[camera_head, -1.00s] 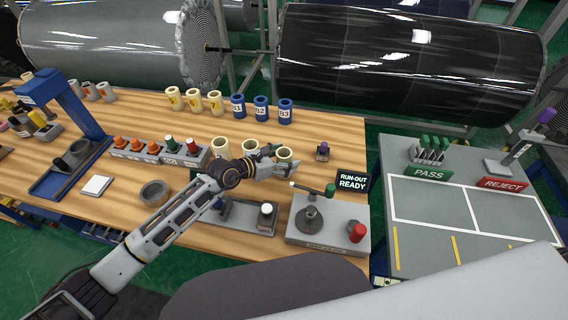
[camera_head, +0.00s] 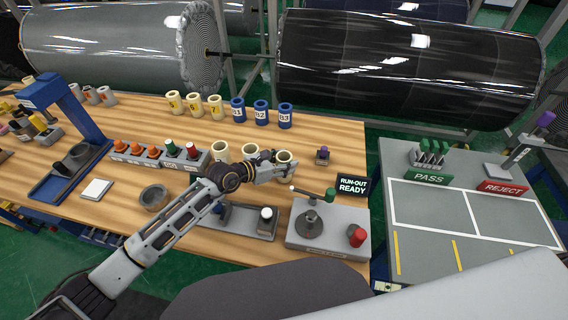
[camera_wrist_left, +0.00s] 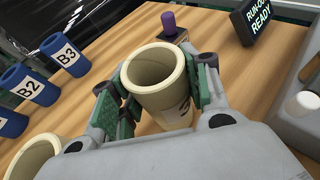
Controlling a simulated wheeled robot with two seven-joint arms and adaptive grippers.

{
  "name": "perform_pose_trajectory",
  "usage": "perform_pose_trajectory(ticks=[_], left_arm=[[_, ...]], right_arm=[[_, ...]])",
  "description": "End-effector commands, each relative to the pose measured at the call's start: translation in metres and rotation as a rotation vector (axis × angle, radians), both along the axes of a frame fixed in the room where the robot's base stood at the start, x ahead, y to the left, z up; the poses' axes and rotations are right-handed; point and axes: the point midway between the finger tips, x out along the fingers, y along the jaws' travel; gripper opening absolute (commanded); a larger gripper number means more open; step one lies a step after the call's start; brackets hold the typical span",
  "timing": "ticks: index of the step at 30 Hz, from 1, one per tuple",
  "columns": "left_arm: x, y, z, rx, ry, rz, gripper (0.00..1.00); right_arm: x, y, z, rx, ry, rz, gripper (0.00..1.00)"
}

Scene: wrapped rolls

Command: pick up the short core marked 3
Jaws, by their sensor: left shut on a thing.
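A short cream core (camera_head: 284,157) is at the right end of a row of cream cores near the middle of the wooden table. My left gripper (camera_head: 279,167) is shut on it. In the left wrist view the same core (camera_wrist_left: 160,98) is upright and open at the top, with green finger pads against both sides. A dark mark on its side is partly hidden, so I cannot read it fully. I cannot tell whether its base touches the table. Two more cream cores (camera_head: 221,151) (camera_head: 250,152) stand just left of it. My right gripper is not in view.
Blue cores (camera_head: 261,114) and yellow-labelled cores (camera_head: 194,104) stand behind. A small purple-topped item (camera_head: 323,155) and the RUN-OUT READY sign (camera_head: 353,186) are to the right. A grey fixture with a lever (camera_head: 328,228) is in front. Bare wood lies behind the gripper.

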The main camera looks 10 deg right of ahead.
Motion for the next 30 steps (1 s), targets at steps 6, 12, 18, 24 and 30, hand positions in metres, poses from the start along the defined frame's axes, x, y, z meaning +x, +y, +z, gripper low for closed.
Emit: perform_pose_trajectory(ticks=[6, 12, 18, 24, 30], left_arm=[[0.000, 0.000, 0.018, -0.002, -0.003, -0.001, 0.21], [0.001, -0.001, 0.048, -0.002, -0.005, -0.002, 0.21], [0.000, 0.000, 0.088, -0.002, -0.007, -0.001, 0.21], [0.000, 0.000, 0.127, -0.002, -0.005, -0.001, 0.21], [0.000, 0.000, 0.158, -0.001, -0.004, 0.000, 0.21]], right_arm=[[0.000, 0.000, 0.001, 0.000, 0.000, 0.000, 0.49], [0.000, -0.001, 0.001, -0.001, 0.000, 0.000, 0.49], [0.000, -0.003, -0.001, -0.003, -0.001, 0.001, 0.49], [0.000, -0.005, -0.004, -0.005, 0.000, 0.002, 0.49], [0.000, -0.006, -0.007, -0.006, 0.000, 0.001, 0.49]])
